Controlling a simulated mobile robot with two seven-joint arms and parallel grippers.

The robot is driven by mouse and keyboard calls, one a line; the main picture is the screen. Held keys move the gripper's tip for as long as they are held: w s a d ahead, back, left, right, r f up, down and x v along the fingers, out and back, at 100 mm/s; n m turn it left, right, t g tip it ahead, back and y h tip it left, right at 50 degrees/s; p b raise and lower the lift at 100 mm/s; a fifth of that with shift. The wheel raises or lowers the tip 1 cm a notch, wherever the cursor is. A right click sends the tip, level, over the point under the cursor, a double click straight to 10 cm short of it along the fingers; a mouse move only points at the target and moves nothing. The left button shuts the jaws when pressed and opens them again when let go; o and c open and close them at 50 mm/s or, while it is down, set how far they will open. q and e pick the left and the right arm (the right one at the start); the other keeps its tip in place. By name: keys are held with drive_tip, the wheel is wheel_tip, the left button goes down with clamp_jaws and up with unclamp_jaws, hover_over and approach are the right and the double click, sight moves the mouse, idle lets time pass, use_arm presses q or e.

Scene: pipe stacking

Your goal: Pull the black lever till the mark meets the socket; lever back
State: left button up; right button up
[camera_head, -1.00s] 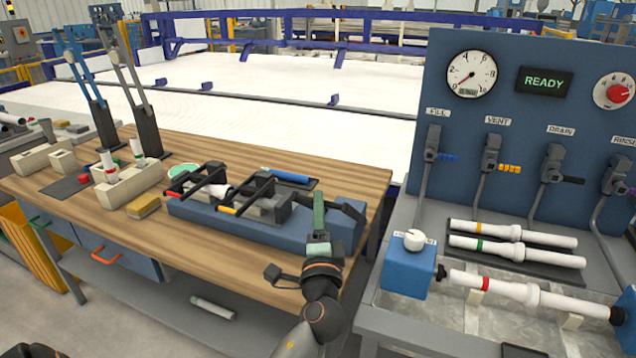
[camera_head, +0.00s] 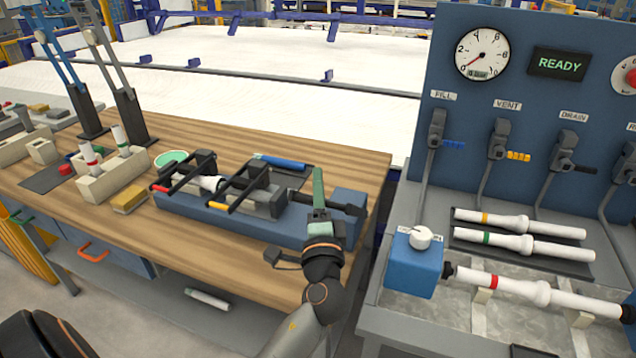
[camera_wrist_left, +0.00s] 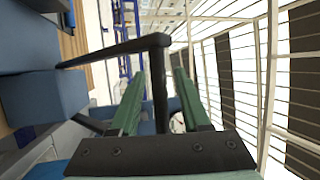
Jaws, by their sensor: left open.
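The black lever (camera_head: 338,206) sticks out at the right end of a blue bench fixture (camera_head: 240,222) on the wooden table. My left gripper (camera_head: 318,186), with green fingers, is over that end, beside the lever. In the left wrist view the black lever (camera_wrist_left: 158,80) bends, and its bar runs between the two open fingers (camera_wrist_left: 158,95). I cannot tell whether they touch it. The fixture carries black clamps and a short white pipe piece (camera_head: 209,183). The mark and the socket cannot be made out clearly. My right gripper is not in view.
A cream rack (camera_head: 112,181) with white pipes and a yellow block (camera_head: 129,201) stand left of the fixture. A test panel (camera_head: 530,90) with a gauge, READY display and several valves stands at right. Bare wood lies in front of the fixture.

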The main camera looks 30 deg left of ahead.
use_arm(q)
drive_tip(key=shift+c, duration=0.4)
clamp_jaws()
idle(1.1)
